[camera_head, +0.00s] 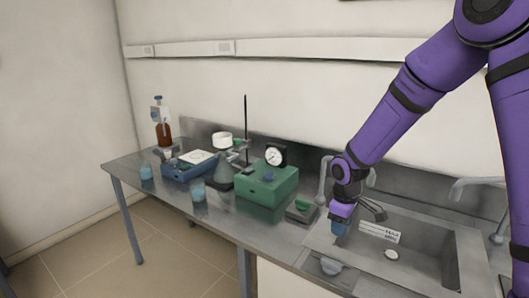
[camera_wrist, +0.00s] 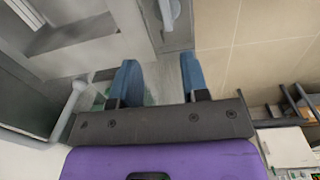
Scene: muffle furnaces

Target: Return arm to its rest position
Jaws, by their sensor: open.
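My purple arm reaches in from the upper right in the head view. My gripper (camera_head: 340,222) points down over the left end of the sink (camera_head: 440,262), near its left rim. In the wrist view my gripper (camera_wrist: 163,82) shows two blue fingers set well apart, with nothing held between them. Grey metal bench and tiled floor show beyond the fingers. In the head view the fingertips are small and partly hidden, so I cannot tell how far they are above the sink.
A steel bench (camera_head: 225,228) runs left from the sink. It carries a green box (camera_head: 268,188), a blue device (camera_head: 188,168), beakers (camera_head: 198,193), a flask and a brown bottle (camera_head: 162,132). A tap (camera_head: 323,180) stands behind my gripper. Another tap (camera_head: 480,186) is at the right.

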